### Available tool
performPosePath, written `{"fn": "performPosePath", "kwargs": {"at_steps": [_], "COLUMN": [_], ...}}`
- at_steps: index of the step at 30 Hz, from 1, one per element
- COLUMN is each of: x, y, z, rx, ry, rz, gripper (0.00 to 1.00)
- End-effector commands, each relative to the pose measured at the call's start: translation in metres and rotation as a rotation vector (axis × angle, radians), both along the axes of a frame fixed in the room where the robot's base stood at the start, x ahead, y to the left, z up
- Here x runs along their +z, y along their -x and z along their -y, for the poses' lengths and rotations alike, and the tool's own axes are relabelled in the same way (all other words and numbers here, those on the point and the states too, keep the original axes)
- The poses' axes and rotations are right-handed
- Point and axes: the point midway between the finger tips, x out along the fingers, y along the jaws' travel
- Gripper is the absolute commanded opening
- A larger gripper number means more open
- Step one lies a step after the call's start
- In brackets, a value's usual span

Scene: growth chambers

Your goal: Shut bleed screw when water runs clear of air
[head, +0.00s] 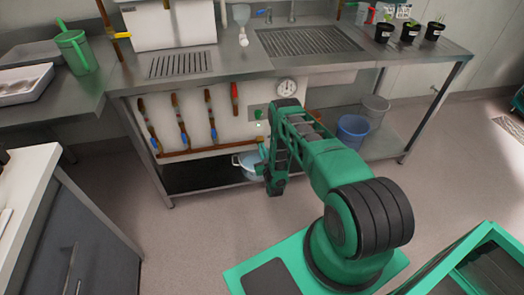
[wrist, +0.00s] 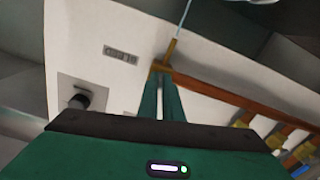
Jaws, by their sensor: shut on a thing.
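In the wrist view, my gripper's two green fingers (wrist: 165,95) are closed together on a small brass fitting, the bleed screw (wrist: 160,68), at the end of a copper pipe (wrist: 225,90). A brass spout (wrist: 171,49) sticks out beside the fingertips. A thin, pale bluish stream of water (wrist: 185,18) runs from it in an unbroken line. Any fine bubbles are too small to tell. In the head view a grey pot (head: 247,166) stands on the lower shelf under the pipe end, partly behind my arm. My arm hides the fingertips and screw there.
Vertical pipes with blue and red handles (head: 183,133) line the white panel left of my arm. A round gauge (head: 286,87) is above it. The steel bench (head: 230,60) overhangs the work area.

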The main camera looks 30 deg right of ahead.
Motion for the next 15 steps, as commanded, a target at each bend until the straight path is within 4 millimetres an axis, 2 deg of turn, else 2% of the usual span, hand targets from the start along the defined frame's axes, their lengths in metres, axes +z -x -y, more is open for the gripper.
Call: {"fn": "performPosePath", "kwargs": {"at_steps": [6,15], "x": [-0.0037,-0.004], "y": [0.002,0.0022], "z": [-0.0006,-0.0005], "rx": [0.0,0.0], "ry": [-0.125,-0.207], "rz": [0.026,0.049], "gripper": [0.0,0.0]}}
